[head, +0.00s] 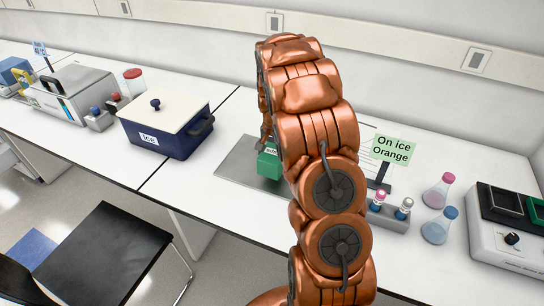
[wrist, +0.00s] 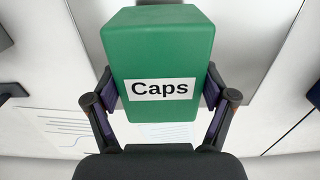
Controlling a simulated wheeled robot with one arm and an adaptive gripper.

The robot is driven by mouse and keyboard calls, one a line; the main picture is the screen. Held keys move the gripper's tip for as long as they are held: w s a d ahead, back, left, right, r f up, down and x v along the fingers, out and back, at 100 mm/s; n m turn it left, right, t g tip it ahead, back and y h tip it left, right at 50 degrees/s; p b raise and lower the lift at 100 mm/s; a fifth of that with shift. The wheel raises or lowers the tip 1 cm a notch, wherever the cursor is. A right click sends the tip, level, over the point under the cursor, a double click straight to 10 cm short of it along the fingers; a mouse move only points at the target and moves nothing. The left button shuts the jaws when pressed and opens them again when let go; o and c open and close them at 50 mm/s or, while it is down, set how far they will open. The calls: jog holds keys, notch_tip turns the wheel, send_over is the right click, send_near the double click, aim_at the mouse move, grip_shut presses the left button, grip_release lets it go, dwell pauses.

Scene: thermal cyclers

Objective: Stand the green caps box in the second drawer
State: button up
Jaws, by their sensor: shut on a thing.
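The green caps box (wrist: 155,55) fills the middle of the wrist view, with a white "Caps" label facing the camera. My gripper (wrist: 160,97) is shut on it, one finger on each side. In the head view the green box (head: 269,163) shows in part to the left of my arm, over the grey tray or mat on the bench; my arm hides the rest of it and most of the gripper. Whether the box touches the surface below is hard to tell. No drawer is visible in either view.
A grey mat (head: 232,168) lies on the white bench. A blue ice box (head: 165,135) stands to the left. A black chair (head: 105,255) stands in front.

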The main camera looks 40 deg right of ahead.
jog(key=shift+w+d+f, duration=0.1)
jog(key=shift+w+d, duration=0.15)
jog(key=shift+w, duration=0.5)
jog(key=shift+f+p, duration=1)
jog(key=shift+f, duration=0.75)
jog(key=shift+f, duration=0.2)
jog(key=o, duration=1.3)
jog(key=shift+r, duration=0.2)
notch_tip(320, 180, up, 11)
jog(key=b, duration=0.4)
jog(key=shift+r, duration=0.55)
